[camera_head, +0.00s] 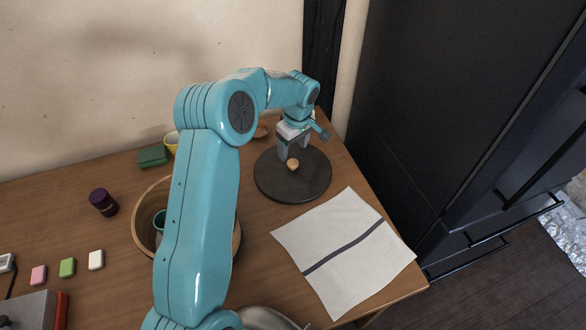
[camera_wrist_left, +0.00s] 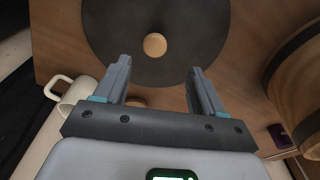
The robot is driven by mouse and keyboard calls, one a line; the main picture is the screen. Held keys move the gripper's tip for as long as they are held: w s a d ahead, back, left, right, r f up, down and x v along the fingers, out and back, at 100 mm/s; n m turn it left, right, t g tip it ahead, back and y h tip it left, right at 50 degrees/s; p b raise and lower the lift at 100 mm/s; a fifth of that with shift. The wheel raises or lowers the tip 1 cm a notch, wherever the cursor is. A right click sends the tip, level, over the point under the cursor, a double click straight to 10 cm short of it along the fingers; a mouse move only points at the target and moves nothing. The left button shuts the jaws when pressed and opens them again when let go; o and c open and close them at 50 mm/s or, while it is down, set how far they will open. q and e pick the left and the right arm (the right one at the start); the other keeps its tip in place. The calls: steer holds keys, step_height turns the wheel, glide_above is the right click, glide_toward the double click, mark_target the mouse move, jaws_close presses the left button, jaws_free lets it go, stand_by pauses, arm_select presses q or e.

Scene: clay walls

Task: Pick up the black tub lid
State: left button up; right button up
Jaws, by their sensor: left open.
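The black tub lid (camera_head: 314,183) is a dark flat disc with a small round wooden knob (camera_head: 293,163) at its middle. It lies on the wooden table near the right end. In the left wrist view the lid (camera_wrist_left: 205,30) fills the top and its knob (camera_wrist_left: 155,45) shows beyond and between the fingertips. My left gripper (camera_head: 291,153) is open and empty, above the lid and close to the knob; in the wrist view its fingers (camera_wrist_left: 158,68) stand on either side, apart from the knob. My right gripper is not in view.
A wooden tub (camera_head: 147,212) stands left of the lid, partly hidden by my arm. A white cloth with a dark stripe (camera_head: 330,240) lies in front of the lid. Dark cabinets (camera_head: 440,120) rise at right.

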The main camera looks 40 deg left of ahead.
mark_target(293, 162)
arm_select(q)
steer(key=shift+a+f, duration=0.1)
steer(key=shift+f, duration=0.85)
steer(key=f, duration=0.1)
steer(key=f+p, duration=0.1)
steer(key=f, duration=0.3)
steer(key=shift+w+a+f, duration=0.25)
steer(key=shift+w+a, duration=0.1)
steer(key=shift+w, duration=0.05)
jaws_close()
